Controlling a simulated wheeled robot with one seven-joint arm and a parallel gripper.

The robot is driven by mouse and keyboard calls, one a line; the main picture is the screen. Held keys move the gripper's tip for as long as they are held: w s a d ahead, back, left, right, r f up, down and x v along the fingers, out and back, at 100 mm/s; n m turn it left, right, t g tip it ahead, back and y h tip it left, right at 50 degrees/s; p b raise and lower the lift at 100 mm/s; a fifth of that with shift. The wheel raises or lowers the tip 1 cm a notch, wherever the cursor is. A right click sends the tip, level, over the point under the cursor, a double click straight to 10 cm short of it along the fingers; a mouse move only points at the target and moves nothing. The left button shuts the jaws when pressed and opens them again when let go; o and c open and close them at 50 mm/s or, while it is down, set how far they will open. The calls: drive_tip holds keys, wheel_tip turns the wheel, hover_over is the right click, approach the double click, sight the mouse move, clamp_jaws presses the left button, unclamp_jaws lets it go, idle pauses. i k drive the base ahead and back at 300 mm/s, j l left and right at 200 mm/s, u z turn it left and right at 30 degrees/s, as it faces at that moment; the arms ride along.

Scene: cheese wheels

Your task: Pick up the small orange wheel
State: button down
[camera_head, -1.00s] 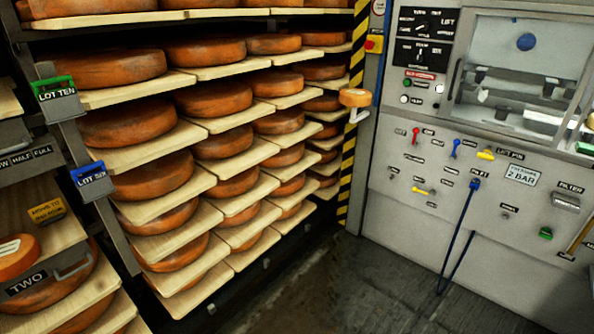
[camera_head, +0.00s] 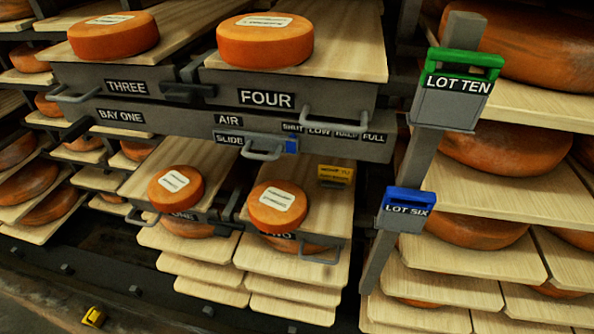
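Small orange wheels with white labels sit on wooden boards in the labelled bay. One wheel (camera_head: 113,44) is on the upper board marked THREE, and another wheel (camera_head: 265,45) is on the board marked FOUR. Below, a wheel (camera_head: 176,190) rests on the lower left board, whose label is mostly covered. Another wheel (camera_head: 278,212) is on the lower right board, partly covering its label. The label writing is too small to read. The wheel on a white bracket from the earlier frame is out of view. My gripper is not in view.
Grey drawer handles (camera_head: 335,122) stick out from the bay. A post carries a green LOT TEN holder (camera_head: 460,82) and a blue LOT SIX holder (camera_head: 408,210). Racks of large wheels (camera_head: 500,150) stand right and left. A yellow object (camera_head: 94,317) lies low at left.

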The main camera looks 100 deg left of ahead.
sight(275, 206)
drive_tip(key=u, duration=2.35)
drive_tip(key=z, duration=3.5)
drive_tip(key=u, duration=3.5)
